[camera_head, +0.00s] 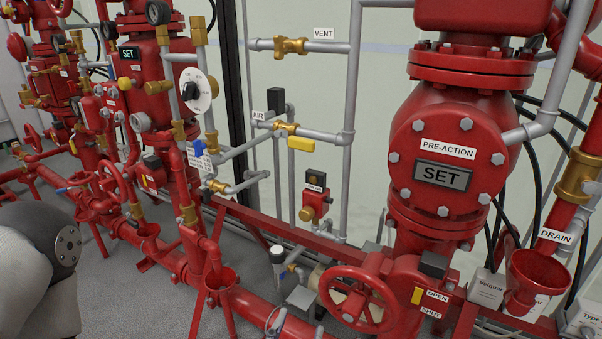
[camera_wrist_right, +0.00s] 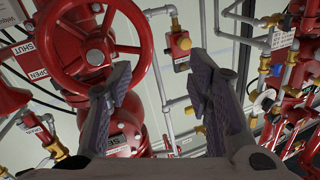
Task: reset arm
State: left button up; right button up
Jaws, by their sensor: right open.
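My right gripper (camera_wrist_right: 158,85) is open and empty in the right wrist view, its two dark ridged fingers wide apart. The left finger overlaps the red handwheel (camera_wrist_right: 85,45) in the picture; I cannot tell whether they touch. In the head view the same handwheel (camera_head: 357,299) stands at the bottom, beside the OPEN/SHUT plate (camera_head: 429,301). Only a small grey part at the bottom edge may belong to the right gripper there. A grey and black link of my left arm (camera_head: 42,262) fills the lower left corner. My left gripper is not in view.
A large red pre-action valve (camera_head: 447,165) reading SET stands right of centre. Grey air pipes (camera_head: 348,90) with brass fittings run up the middle. A yellow-handled valve (camera_head: 301,144) and a red push-button box (camera_head: 315,204) sit among them. More red valves crowd the left.

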jog(key=s+a+n+g+y, duration=0.1)
jog(key=s+a+n+y, duration=0.2)
jog(key=a+y, duration=0.4)
jog(key=s+a+n+g+y, duration=0.1)
jog(key=s+a+n+y, duration=0.25)
jog(key=a+y, duration=0.35)
jog(key=s+d+f+n+g+y, duration=0.2)
jog(key=s+f+n+g, duration=0.2)
jog(key=s+f+g, duration=0.75)
jog(key=s+d+f+m+g+h, duration=0.1)
jog(key=s+d+h, duration=0.4)
jog(key=d, duration=1.1)
jog(key=s+d+m+g+h, duration=0.3)
jog(key=s+d+m+h, duration=0.1)
jog(key=d, duration=1.1)
jog(key=shift+s+d+f+g+h, duration=0.4)
jog(key=shift+s+h, duration=0.1)
jog(key=shift+s, duration=0.45)
jog(key=shift+a, duration=0.1)
